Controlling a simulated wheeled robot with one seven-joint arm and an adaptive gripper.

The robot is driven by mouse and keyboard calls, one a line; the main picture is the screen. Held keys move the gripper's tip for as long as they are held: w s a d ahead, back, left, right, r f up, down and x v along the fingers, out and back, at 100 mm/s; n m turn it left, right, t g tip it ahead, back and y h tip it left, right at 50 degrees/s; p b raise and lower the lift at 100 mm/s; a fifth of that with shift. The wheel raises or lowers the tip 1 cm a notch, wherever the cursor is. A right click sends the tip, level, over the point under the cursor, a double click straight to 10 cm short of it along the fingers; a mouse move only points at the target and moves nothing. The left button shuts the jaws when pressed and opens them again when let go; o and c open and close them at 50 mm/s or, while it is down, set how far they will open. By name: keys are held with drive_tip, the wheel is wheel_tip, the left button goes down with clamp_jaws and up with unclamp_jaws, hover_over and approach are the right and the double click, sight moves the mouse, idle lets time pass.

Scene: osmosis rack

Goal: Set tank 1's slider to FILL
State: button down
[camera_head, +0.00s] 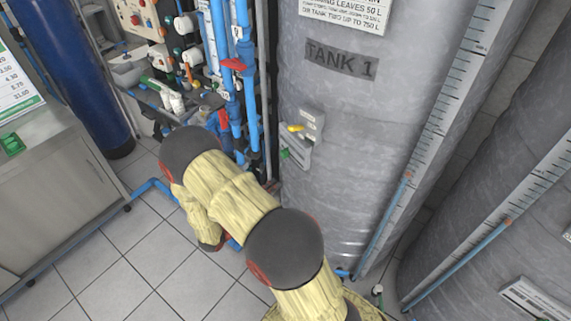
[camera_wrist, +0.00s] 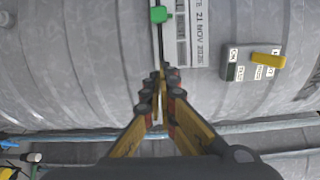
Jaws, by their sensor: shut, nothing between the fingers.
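Tank 1 (camera_head: 340,150) is a large grey ribbed cylinder with a TANK 1 label. On its wall is a small grey box with a yellow handle (camera_head: 296,128); the handle also shows at the right end of the box in the wrist view (camera_wrist: 267,60). The box's small labels are too blurred to read surely. A green knob (camera_wrist: 158,14) sits on a narrow track beside a white dated label. My gripper (camera_wrist: 160,90) is shut and empty, its tips in front of the tank wall, below the green knob and left of the yellow handle. In the head view my arm hides the gripper.
Blue pipes (camera_head: 221,50) and a red valve handle (camera_head: 233,64) stand left of the tank. A level scale (camera_head: 440,120) runs down its right side, with another tank (camera_head: 500,220) beyond. A grey cabinet (camera_head: 60,190) stands far left; tiled floor between is mostly clear.

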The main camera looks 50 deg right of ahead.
sight(282, 156)
drive_tip(key=d+b, duration=0.2)
drive_tip(key=d, duration=0.7)
drive_tip(key=shift+s+d+f, duration=0.1)
drive_tip(key=shift+s+d, duration=0.05)
drive_tip(key=shift+d, duration=0.1)
drive_tip(key=w+b, duration=0.1)
drive_tip(key=w+d, duration=0.1)
drive_tip(key=w, duration=0.1)
drive_tip(key=shift+d+b, duration=0.1)
drive_tip(key=shift+b, duration=0.25)
drive_tip(key=shift+w+d, duration=0.15)
drive_tip(key=shift+w, duration=0.35)
drive_tip(key=w, duration=0.2)
drive_tip(key=w+d+p, duration=0.1)
drive_tip(key=w, duration=0.1)
drive_tip(key=shift+a, duration=0.1)
